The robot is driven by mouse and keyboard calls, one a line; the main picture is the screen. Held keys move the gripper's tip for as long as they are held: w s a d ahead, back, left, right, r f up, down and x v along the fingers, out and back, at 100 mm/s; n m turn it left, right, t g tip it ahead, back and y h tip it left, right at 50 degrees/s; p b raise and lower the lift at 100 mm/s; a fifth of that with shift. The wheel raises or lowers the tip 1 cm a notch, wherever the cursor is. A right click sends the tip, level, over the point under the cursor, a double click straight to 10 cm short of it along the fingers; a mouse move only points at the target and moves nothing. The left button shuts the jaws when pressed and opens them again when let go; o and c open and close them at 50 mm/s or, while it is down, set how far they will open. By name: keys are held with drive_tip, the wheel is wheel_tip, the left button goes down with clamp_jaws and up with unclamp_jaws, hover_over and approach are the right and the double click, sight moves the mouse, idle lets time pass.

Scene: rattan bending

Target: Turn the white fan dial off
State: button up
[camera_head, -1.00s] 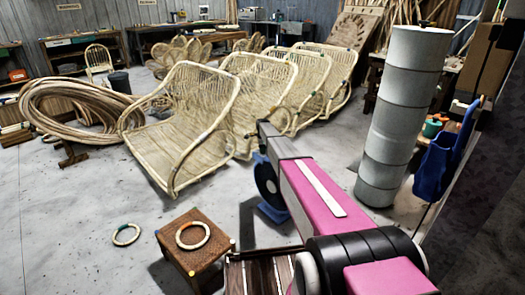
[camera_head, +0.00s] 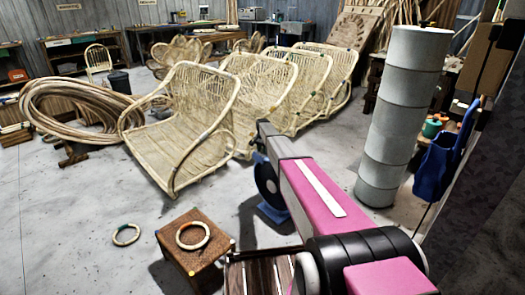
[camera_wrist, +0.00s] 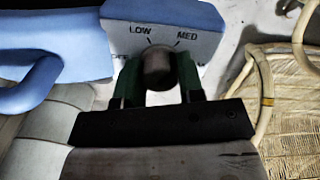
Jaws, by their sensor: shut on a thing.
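In the wrist view, a round grey-brown dial (camera_wrist: 158,66) sits on a pale panel (camera_wrist: 190,20) marked LOW and MED. The panel belongs to a blue body (camera_wrist: 50,32). My gripper (camera_wrist: 158,80) has one dark green finger on each side of the dial and is shut on it. Other markings beside the dial are partly hidden by the fingers. In the head view, a blue fan (camera_head: 266,180) stands on the floor, mostly hidden behind my pink arm.
Rattan chair frames (camera_head: 185,120) stand in a row beyond my arm. A tall grey cylinder (camera_head: 400,115) stands to the right. Open floor (camera_head: 60,220) lies at left.

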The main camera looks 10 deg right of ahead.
drive_tip(key=n, duration=0.6)
drive_tip(key=shift+n, duration=0.3)
drive_tip(key=n, duration=1.1)
drive_tip(key=shift+n, duration=0.3)
drive_tip(key=n, duration=0.6)
drive_tip(key=o, duration=0.9)
